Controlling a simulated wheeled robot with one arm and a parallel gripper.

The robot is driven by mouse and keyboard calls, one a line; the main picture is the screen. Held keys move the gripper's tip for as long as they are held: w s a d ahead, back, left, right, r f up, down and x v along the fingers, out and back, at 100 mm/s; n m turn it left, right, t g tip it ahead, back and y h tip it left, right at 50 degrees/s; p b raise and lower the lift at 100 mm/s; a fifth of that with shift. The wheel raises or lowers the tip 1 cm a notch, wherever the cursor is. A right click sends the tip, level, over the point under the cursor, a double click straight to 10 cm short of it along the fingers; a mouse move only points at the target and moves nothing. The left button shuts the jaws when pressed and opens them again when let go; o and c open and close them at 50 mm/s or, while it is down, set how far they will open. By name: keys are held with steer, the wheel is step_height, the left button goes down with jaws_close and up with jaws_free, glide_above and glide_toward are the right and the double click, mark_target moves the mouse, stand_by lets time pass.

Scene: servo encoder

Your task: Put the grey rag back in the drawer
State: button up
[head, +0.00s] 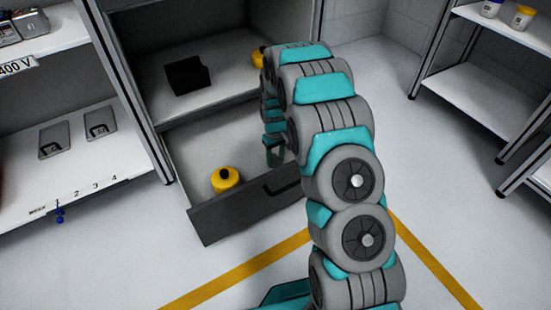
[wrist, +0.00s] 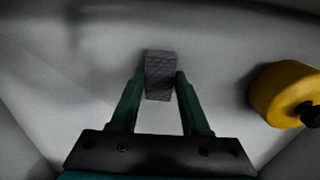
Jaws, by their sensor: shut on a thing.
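The grey rag (wrist: 160,76) is a small textured block between the two green fingertips of my gripper (wrist: 160,88) in the wrist view. My gripper is shut on it. In the head view my gripper (head: 274,152) points down over the open drawer (head: 248,209), towards its right side. The rag is hidden there behind the fingers and arm. The drawer is pulled out, with a dark front and a pale interior. I cannot tell whether the rag touches the drawer floor.
A yellow round container with a black knob (head: 226,180) stands in the drawer; it also shows at the right of the wrist view (wrist: 284,92). A black box (head: 187,76) and another yellow thing (head: 258,57) are on the shelf above. White racks stand left and right.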

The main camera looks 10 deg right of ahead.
mark_target(275, 160)
steer(key=o, duration=1.2)
step_height(275, 160, up, 11)
steer(key=p, duration=0.2)
steer(key=s+r, duration=0.8)
steer(key=r, duration=0.1)
steer(key=s+r+m, duration=0.1)
steer(key=s+r, duration=0.2)
steer(key=s, duration=0.9)
steer(key=s+r+m+g, duration=0.1)
steer(key=s+r, duration=0.2)
steer(key=s, duration=0.8)
steer(key=s+r+m, duration=0.1)
steer(key=s+r, duration=0.2)
steer(key=s, duration=0.9)
steer(key=shift+s+a+r+m+g, duration=0.15)
steer(key=shift+s+a+m+g, duration=0.15)
steer(key=shift+s+g, duration=0.1)
